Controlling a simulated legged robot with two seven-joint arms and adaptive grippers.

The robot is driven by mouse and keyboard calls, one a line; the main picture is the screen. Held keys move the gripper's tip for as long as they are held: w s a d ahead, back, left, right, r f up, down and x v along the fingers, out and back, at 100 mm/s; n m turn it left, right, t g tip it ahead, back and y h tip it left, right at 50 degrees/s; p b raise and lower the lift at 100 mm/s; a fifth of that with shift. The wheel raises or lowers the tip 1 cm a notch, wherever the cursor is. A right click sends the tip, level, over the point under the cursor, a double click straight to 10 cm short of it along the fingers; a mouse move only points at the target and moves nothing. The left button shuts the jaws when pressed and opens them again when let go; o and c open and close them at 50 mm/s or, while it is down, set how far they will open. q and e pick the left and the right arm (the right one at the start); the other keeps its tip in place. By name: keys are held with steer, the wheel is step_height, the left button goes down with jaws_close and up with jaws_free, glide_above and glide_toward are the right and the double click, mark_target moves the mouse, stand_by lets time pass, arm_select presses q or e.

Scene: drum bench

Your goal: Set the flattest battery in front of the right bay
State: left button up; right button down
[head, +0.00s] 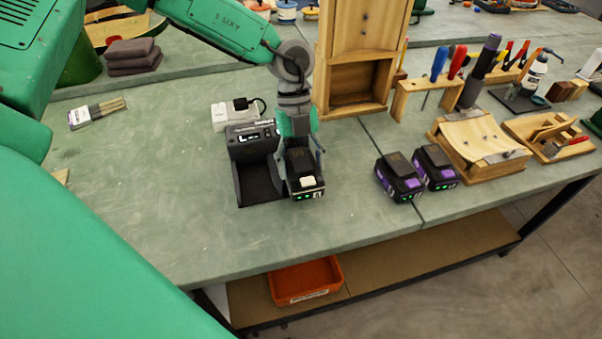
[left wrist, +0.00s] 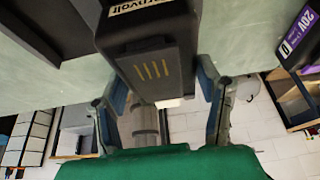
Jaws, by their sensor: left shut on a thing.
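My left gripper (head: 302,148) is shut on a dark battery (head: 304,168), with its fingers on both sides of it. The battery's front faces the near edge and shows green lights. It is beside the black charger (head: 251,138); whether it rests on the bench or in the right bay I cannot tell, as my gripper hides that part. The charger's left bay is empty. In the left wrist view the gripper (left wrist: 162,95) straddles the battery (left wrist: 148,45). Two purple-black batteries (head: 400,178) (head: 436,167) stand to the right with green lights. My right gripper is out of view.
A wooden cabinet (head: 360,60) stands behind the gripper. A tool rack (head: 430,88) and wooden jigs (head: 478,142) stand at the right. A white plug box (head: 228,115) is behind the charger. The bench's front left is clear. An orange tray (head: 305,281) sits on the lower shelf.

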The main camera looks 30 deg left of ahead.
arm_select(q)
steer(key=shift+d+f, duration=0.2)
steer(key=shift+f, duration=0.45)
steer(key=shift+d+f, duration=0.15)
steer(key=shift+f, duration=0.55)
steer(key=o, duration=1.1)
steer(key=shift+a, duration=0.15)
steer(key=shift+c, duration=0.2)
steer(key=o, duration=0.4)
steer(key=shift+a+f, duration=0.1)
steer(key=shift+a, duration=0.1)
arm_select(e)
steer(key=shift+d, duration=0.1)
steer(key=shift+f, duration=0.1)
